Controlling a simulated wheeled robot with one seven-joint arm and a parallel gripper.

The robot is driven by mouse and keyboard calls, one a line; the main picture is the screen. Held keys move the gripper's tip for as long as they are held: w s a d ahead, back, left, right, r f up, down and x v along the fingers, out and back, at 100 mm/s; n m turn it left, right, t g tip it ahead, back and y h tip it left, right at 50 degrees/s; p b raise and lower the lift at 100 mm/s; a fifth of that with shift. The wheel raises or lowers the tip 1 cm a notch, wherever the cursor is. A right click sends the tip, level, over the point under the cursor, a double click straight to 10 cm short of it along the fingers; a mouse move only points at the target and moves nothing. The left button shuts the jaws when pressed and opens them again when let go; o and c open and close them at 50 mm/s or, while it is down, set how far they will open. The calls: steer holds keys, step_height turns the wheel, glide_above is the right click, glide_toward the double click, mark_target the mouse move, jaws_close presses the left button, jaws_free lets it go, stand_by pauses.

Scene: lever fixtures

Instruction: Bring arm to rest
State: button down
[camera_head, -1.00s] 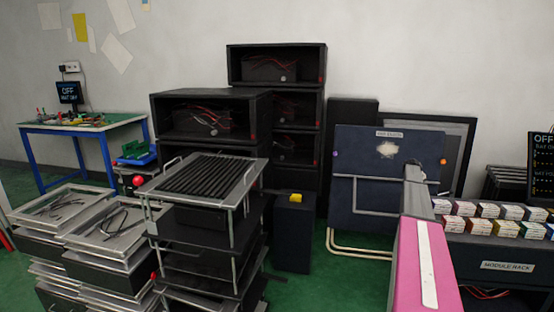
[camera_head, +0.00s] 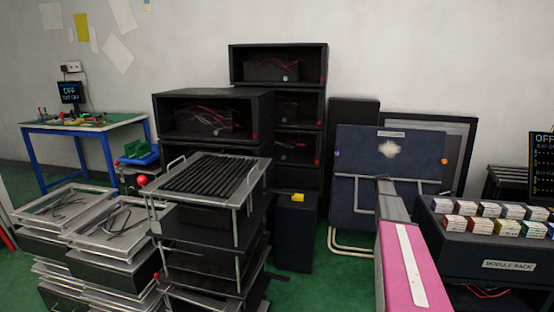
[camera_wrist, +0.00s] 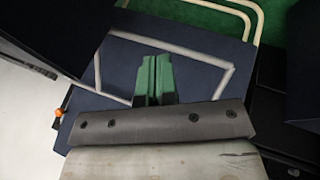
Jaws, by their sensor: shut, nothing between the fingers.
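My gripper (camera_wrist: 153,80) shows in the wrist view as two green fingers side by side, shut with nothing between them. It is in front of a dark blue panel (camera_wrist: 205,88) with a pale bent tube frame. In the head view my pink and grey arm reaches out from the lower right toward the same blue panel (camera_head: 355,150). The fingers cannot be made out in the head view. A red ball knob (camera_head: 142,180) sits at the left of the black rack stack, well left of my arm.
A module rack (camera_head: 505,265) with rows of small boxes stands close right of my arm. Black cabinets (camera_head: 213,115) rise at the back. Stacked trays (camera_head: 65,208) fill the left foreground. Some green floor (camera_head: 330,285) is clear between the stack and my arm.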

steer(key=s+a+f+g+y, duration=0.1)
steer(key=s+a+f+y, duration=0.1)
steer(key=s+a, duration=1.7)
steer(key=s+a+f+g+y, duration=0.1)
steer(key=s+a+y, duration=0.1)
steer(key=s+a, duration=1.7)
steer(key=s, duration=0.3)
steer(key=shift+s+a+f+g+y, duration=0.3)
steer(key=shift+a+f+g, duration=0.05)
steer(key=shift+g, duration=0.05)
